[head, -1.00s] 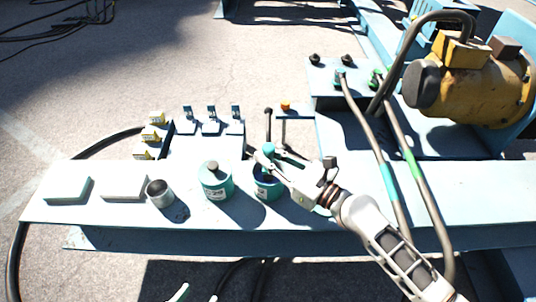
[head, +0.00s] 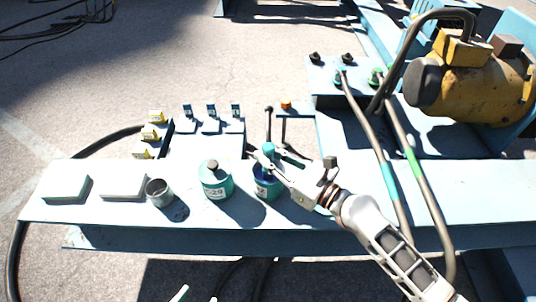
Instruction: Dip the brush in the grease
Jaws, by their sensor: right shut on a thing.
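My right gripper (head: 272,158) comes in from the right and is shut on a brush with a teal knob-like top (head: 268,148). It holds the brush upright over the mouth of an open teal can (head: 268,190) with a dark blue inside. The brush's lower end is hidden by the gripper and the can, so I cannot tell how deep it reaches. The grease itself is not clearly visible. Only pale tips at the bottom edge, apparently of my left gripper (head: 196,296), show; its jaws are mostly out of the picture.
A closed teal can (head: 216,182) stands just left of the open one. Further left are a grey cup (head: 159,192) and two flat pads (head: 122,187) on the pale blue bench (head: 330,232). Hoses (head: 372,140) and a yellow motor (head: 465,85) occupy the right.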

